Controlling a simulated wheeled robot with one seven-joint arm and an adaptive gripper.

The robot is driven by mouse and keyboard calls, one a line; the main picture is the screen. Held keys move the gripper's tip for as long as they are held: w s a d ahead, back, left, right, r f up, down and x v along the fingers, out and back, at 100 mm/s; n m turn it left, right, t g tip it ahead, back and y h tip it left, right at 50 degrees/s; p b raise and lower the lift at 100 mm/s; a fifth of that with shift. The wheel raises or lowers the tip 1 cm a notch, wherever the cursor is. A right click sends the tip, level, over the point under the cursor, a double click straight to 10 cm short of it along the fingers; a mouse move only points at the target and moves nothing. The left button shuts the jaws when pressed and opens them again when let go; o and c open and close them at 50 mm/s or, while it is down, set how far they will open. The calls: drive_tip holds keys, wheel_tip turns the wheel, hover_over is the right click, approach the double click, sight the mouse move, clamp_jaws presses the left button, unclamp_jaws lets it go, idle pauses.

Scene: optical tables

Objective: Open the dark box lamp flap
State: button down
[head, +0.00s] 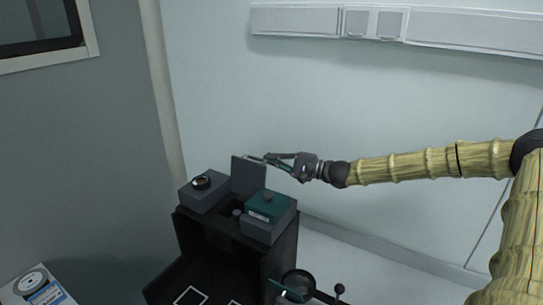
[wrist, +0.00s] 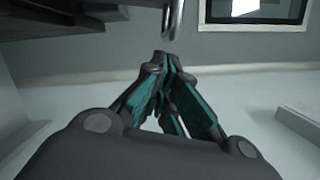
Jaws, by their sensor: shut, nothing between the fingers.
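The dark box (head: 281,262) stands at lower centre in the head view. A grey flat panel (head: 248,174), which looks like the lamp flap, stands upright on its top between two grey housings. My gripper (head: 248,158) is at the panel's upper right edge, fingers pointing left; I cannot tell whether they touch it. In the wrist view my gripper (wrist: 163,58) is shut and empty, its teal-padded fingers together. A shiny metal loop (wrist: 173,18) hangs just beyond the fingertips there.
A round black-rimmed lens (head: 298,284) is at the front right. The wall behind is bare below a white trunking (head: 300,20).

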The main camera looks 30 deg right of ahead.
drive_tip(key=shift+s+a, duration=0.1)
drive_tip(key=shift+a, duration=0.1)
drive_tip(key=shift+s+a+b, duration=0.1)
drive_tip(key=shift+a+b, duration=0.05)
drive_tip(key=shift+b, duration=0.15)
drive_tip(key=shift+s+a+r+n+b, duration=0.4)
drive_tip(key=shift+a+r+n+b, duration=0.55)
drive_tip(key=shift+b, duration=0.75)
drive_tip(key=shift+d+f, duration=0.2)
drive_tip(key=shift+d, duration=0.1)
